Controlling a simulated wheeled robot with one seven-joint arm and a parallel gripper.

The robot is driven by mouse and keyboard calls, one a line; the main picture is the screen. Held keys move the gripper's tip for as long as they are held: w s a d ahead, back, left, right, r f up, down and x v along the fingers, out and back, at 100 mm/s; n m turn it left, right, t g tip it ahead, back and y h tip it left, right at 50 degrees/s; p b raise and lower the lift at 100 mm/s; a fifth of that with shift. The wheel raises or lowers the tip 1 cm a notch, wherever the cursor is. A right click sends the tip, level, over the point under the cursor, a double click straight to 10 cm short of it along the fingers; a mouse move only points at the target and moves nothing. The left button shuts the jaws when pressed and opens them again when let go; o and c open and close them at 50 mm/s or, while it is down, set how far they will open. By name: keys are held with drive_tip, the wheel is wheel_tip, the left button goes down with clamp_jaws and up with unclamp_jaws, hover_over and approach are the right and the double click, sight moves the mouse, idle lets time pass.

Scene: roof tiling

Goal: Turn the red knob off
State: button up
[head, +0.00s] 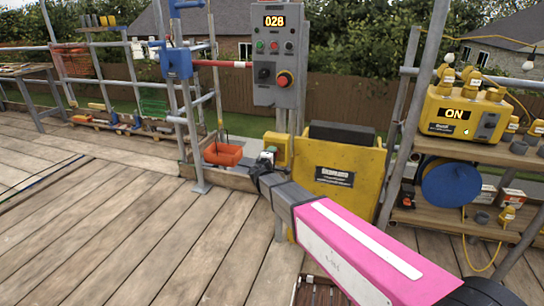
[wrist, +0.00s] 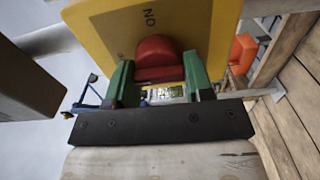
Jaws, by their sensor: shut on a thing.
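The red knob (wrist: 156,55) sits on the face of a yellow box (wrist: 98,30) in the wrist view. In the head view my gripper (head: 268,158) is at the small yellow box (head: 277,143) beside the grey post. The knob itself is hidden there.
A grey control panel (head: 278,45) with a "028" display stands above. A large yellow machine (head: 345,180) is right of my gripper. An orange tray (head: 222,154) is at its left. A yellow power unit (head: 455,115) showing "ON" sits on the right shelf.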

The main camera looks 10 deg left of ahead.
idle(0.3)
drive_tip(key=o, duration=0.9)
drive_tip(key=s, duration=1)
drive_tip(key=shift+s+a, duration=0.4)
drive_tip(key=shift+a, duration=0.05)
